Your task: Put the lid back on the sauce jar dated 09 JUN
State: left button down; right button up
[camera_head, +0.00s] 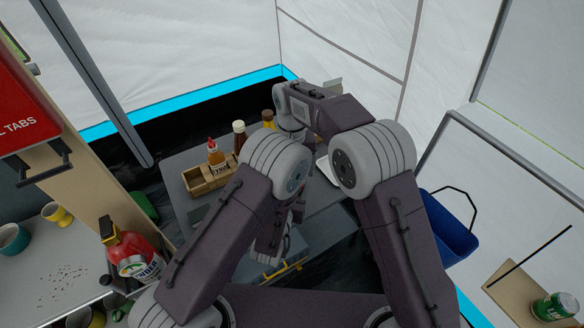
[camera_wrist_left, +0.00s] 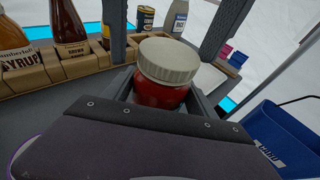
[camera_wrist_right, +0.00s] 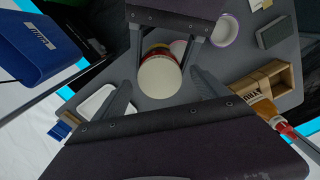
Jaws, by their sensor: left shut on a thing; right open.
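The sauce jar (camera_wrist_left: 160,95) holds red sauce and stands upright in my left gripper (camera_wrist_left: 159,100), which is shut on its body. A cream lid (camera_wrist_left: 168,61) sits level on the jar's mouth. The lid shows from above in the right wrist view (camera_wrist_right: 159,78), with red beside its far edge. My right gripper (camera_wrist_right: 161,79) is open, its fingers on either side of the lid with gaps. I cannot tell whether the lid is screwed tight. No date is readable.
A wooden rack (camera_head: 205,180) with a syrup bottle (camera_head: 216,157) stands on the grey table (camera_head: 180,165), with a brown sauce bottle (camera_head: 239,137) close behind. A white-rimmed round item (camera_wrist_right: 225,30) lies near the jar. A blue bin (camera_head: 452,225) is to the right.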

notch_tip(320, 180, up, 12)
dwell(0.4)
jog(key=shift+w, duration=0.1)
dwell(0.3)
jog(key=d+f+m, duration=0.1)
jog(key=d+f, duration=0.3)
jog(key=d, duration=0.4)
jog(key=s+d+f+m, duration=0.1)
jog(key=s+d+f, duration=0.4)
jog(key=s+d, duration=0.2)
jog(key=s+d+f+m+t, duration=0.1)
jog(key=s+d+f, duration=0.5)
jog(key=s, duration=0.5)
jog(key=shift+d+f, duration=0.3)
jog(key=shift+d, duration=0.2)
